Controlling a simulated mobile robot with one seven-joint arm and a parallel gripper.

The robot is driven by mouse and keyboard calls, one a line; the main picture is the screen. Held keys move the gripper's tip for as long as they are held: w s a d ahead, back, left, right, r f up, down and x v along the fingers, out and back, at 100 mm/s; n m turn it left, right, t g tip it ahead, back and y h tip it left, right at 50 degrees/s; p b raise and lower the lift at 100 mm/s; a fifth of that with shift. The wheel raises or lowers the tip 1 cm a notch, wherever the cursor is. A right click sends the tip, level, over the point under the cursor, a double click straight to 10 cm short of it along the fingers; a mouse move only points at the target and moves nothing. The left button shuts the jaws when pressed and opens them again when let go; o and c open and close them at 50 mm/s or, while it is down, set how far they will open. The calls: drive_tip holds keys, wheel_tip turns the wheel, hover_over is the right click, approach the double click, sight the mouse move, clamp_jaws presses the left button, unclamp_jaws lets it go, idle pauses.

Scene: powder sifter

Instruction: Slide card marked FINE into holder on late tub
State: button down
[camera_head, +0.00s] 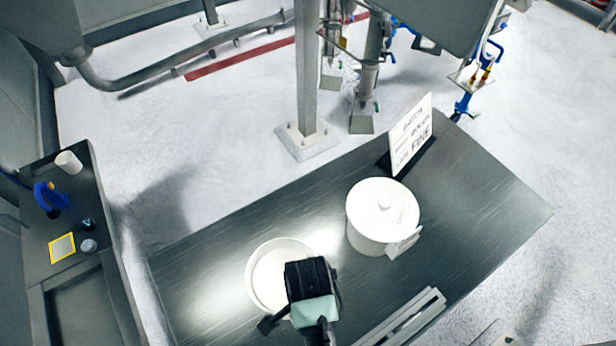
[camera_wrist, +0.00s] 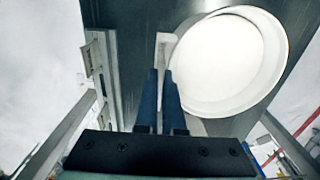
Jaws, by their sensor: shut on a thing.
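An open white tub (camera_head: 254,291) stands on the dark table, partly behind my gripper in the head view. Its round mouth and pale inside fill the upper right of the wrist view (camera_wrist: 283,62). My gripper (camera_wrist: 166,75) is low beside this tub's rim, its dark blue fingers close together. A thin white piece (camera_wrist: 165,42), apparently the card, shows at the fingertips next to the tub wall. Its marking is not readable, and whether it touches a holder cannot be told. A lidded white tub (camera_head: 374,226) stands to the right, with a small white holder (camera_head: 404,243) on its side.
A white sign (camera_head: 411,135) reading BATCH and FINE stands at the table's back edge. A pale slotted rack (camera_head: 405,318) lies at the front edge and also shows in the wrist view (camera_wrist: 98,60). The table (camera_head: 490,205) is clear at right. A side bench (camera_head: 60,235) holds small items.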

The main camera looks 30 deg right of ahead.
drive_tip(key=shift+f+b, duration=0.45)
drive_tip(key=shift+f, duration=0.35)
drive_tip(key=c, duration=1)
unclamp_jaws()
drive_tip(key=shift+o, duration=0.2)
drive_tip(key=shift+r+p, duration=0.45)
drive_tip(key=shift+p, duration=0.05)
wheel_tip(320, 180, up, 12)
drive_tip(key=shift+f+p, duration=0.15)
drive_tip(key=shift+p, duration=0.85)
drive_tip(key=shift+r, duration=0.2)
drive_tip(key=shift+s, duration=0.1)
